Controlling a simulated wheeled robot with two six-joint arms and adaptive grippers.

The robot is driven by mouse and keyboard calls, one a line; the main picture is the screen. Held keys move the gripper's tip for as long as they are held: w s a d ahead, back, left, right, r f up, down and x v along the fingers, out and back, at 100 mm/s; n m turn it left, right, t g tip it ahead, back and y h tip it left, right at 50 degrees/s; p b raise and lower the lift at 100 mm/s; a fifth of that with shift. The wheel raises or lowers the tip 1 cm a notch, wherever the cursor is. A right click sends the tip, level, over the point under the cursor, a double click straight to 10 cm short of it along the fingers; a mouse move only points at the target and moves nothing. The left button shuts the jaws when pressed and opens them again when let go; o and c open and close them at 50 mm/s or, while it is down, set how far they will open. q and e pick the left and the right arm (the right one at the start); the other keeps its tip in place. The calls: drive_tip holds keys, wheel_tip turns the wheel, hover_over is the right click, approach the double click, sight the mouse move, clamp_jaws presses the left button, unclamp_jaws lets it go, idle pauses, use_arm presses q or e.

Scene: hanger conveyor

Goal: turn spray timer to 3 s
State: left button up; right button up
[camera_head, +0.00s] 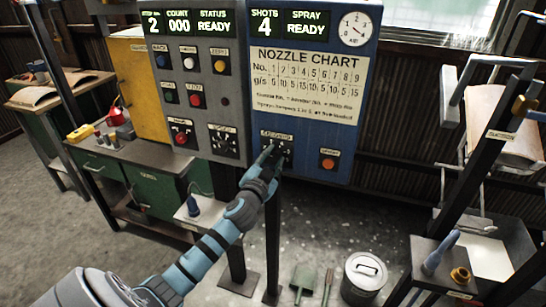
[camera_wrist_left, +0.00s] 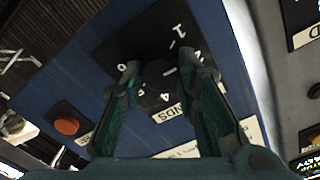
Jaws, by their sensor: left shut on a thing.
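The spray timer is a black dial plate (camera_head: 286,144) low on the blue panel, under a label that seems to read seconds. My left gripper (camera_head: 268,158) reaches it from below and covers much of it in the head view. In the left wrist view the dark round knob (camera_wrist_left: 157,77) sits between the two teal fingers of my left gripper (camera_wrist_left: 158,82), which is shut on it. White numerals show on the dial plate (camera_wrist_left: 192,40), among them a 1 and a 4. A short white mark shows near the knob; the setting it points to is unclear. My right gripper is out of view.
An orange button (camera_head: 328,163) sits right of the dial; it also shows in the left wrist view (camera_wrist_left: 67,126). A grey panel (camera_head: 180,60) with several buttons and knobs stands left. The nozzle chart (camera_head: 305,85) is above the dial. A lidded bin (camera_head: 364,272) stands on the floor.

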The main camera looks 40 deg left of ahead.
use_arm(q)
drive_tip(key=m+p, duration=0.2)
drive_tip(key=m, duration=0.4)
drive_tip(key=m+p, duration=0.1)
drive_tip(key=m, duration=0.5)
drive_tip(key=shift+p, duration=0.3)
drive_tip(key=shift+m, duration=0.3)
drive_tip(key=o, duration=1.2)
drive_tip(key=shift+c, duration=0.2)
